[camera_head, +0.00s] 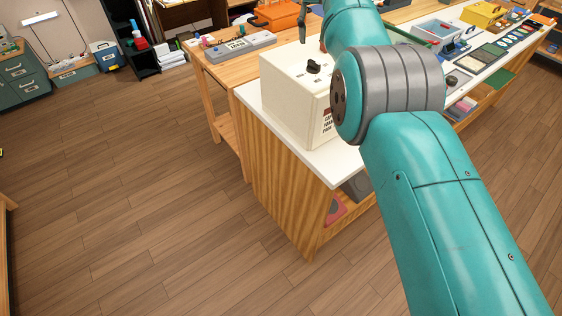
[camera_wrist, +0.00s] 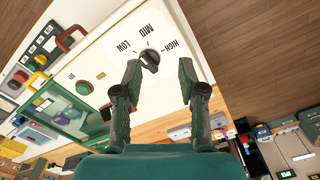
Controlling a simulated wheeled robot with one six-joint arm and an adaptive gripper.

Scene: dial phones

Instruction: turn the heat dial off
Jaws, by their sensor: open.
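The heat dial (camera_wrist: 150,58) is a black knob on the white face of a box. The labels LOW, MID and HIGH show around it in the wrist view; no OFF mark is visible there. The dial also shows on top of the cream box (camera_head: 288,104) in the head view as a dark knob (camera_head: 314,67). My gripper (camera_wrist: 159,67) is open, with its two dark green fingers apart. The left fingertip is right beside the dial, and the right one is clear of it. I cannot tell whether the left finger touches the dial.
The box stands on a white-topped wooden counter (camera_head: 333,174). A grey panel with buttons (camera_head: 240,46) and an orange case (camera_head: 278,14) are on a wooden table behind. Trays and small items line the counter at the right. The floor (camera_head: 140,200) at left is clear.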

